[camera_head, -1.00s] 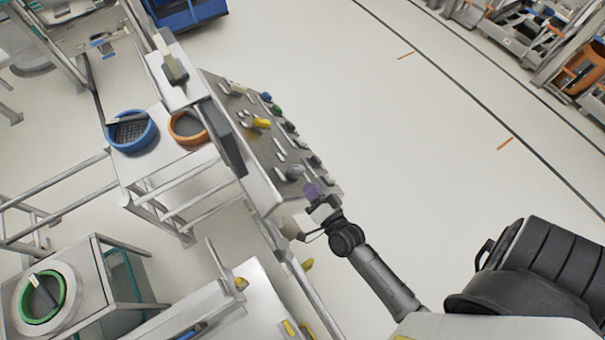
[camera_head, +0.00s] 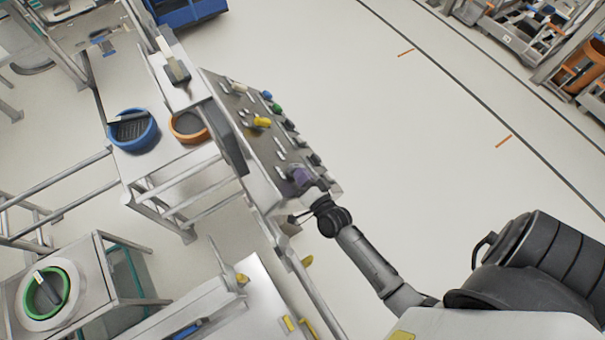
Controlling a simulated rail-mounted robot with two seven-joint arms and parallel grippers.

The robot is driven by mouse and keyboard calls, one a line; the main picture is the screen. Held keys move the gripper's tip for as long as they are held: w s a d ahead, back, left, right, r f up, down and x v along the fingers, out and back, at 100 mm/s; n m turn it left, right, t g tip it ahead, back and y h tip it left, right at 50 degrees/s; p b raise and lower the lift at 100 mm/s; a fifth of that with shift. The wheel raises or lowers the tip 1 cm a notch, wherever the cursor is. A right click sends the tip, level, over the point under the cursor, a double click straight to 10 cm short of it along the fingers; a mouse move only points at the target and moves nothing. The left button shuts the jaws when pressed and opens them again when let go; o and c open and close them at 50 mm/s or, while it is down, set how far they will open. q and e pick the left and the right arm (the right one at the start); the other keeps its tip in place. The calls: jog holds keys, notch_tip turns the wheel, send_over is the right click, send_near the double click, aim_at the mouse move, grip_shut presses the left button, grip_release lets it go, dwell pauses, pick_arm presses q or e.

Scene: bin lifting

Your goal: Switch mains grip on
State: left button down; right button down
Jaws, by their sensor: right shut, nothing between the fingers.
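The tilted grey control panel (camera_head: 262,158) stands in the middle of the head view, with several knobs and small switches on its face. A yellow knob (camera_head: 262,122) sits near its middle, and blue and green ones near its far end. I cannot tell by a label which one is the mains grip. My left gripper is not in view.
A blue round sieve (camera_head: 133,130) and an orange one (camera_head: 188,127) stand on a table left of the panel. A machine with a green ring (camera_head: 66,290) is at lower left. The floor (camera_head: 430,150) right of the panel is clear.

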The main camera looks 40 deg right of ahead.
jog(key=shift+w+a+r+p, duration=0.2)
jog(key=shift+w+r+p, duration=0.1)
jog(key=shift+r+p, duration=0.25)
jog(key=shift+f, duration=0.2)
jog(key=shift+s+a+r, duration=0.1)
jog(key=shift+s, duration=0.1)
jog(key=s+a+r+p, duration=0.1)
jog(key=s+a+p, duration=0.1)
jog(key=s, duration=0.4)
jog(key=s+a+r+p, duration=0.2)
jog(key=s+a+p, duration=0.1)
jog(key=s, duration=0.3)
jog(key=shift+p, duration=0.35)
jog(key=shift+s+a, duration=0.1)
